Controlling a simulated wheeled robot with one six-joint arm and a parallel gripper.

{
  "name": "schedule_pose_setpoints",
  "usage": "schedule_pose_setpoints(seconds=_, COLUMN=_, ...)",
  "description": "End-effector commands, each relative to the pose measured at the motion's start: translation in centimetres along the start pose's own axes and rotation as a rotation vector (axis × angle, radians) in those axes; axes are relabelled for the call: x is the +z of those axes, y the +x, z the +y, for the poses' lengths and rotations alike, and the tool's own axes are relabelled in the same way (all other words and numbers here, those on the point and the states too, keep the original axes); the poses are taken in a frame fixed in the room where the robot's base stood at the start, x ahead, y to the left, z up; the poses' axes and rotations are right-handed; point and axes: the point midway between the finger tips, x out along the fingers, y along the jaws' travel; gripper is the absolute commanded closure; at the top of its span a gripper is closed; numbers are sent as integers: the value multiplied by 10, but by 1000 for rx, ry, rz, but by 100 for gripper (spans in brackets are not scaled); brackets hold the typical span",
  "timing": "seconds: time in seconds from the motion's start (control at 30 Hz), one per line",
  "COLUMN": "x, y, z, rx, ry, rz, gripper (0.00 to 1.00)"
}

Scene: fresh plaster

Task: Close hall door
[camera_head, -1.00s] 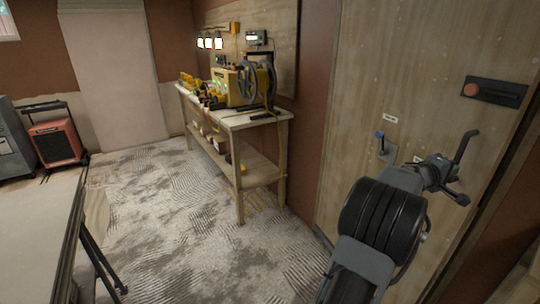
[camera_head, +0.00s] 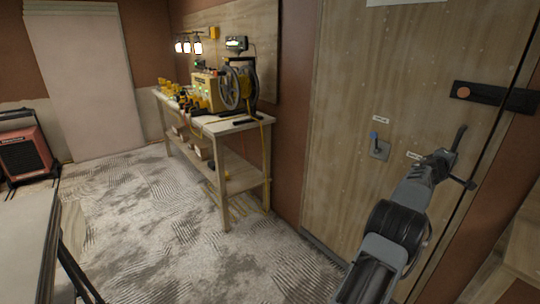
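A plywood door-like panel (camera_head: 375,80) fills the right of the view. It carries a black latch (camera_head: 495,97) with an orange-brown knob, and lower left a grey plate with a blue lever (camera_head: 377,146). A dark edge line runs down its right side; I cannot tell from this view whether it stands ajar. My gripper (camera_head: 464,158) is in front of the panel, below the latch. Its two fingers are spread apart with nothing between them. I cannot tell whether it touches the panel. My arm hides part of the panel's lower right.
A workbench (camera_head: 245,124) with yellow tools and a cable reel stands left of the panel. A table (camera_head: 25,245) is at the lower left and a red heater (camera_head: 28,152) behind it. Wood (camera_head: 520,235) shows at the lower right. The patterned floor (camera_head: 180,240) between is clear.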

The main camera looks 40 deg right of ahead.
Motion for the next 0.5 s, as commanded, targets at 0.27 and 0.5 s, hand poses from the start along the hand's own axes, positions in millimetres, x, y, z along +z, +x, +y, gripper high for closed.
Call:
schedule_pose_setpoints(seconds=0.27, x=3, y=11, z=6, rx=17, ry=-2, rz=-5, gripper=100)
schedule_pose_setpoints(seconds=0.5, x=5, y=16, z=-1, rx=13, ry=-3, rz=-7, gripper=100)
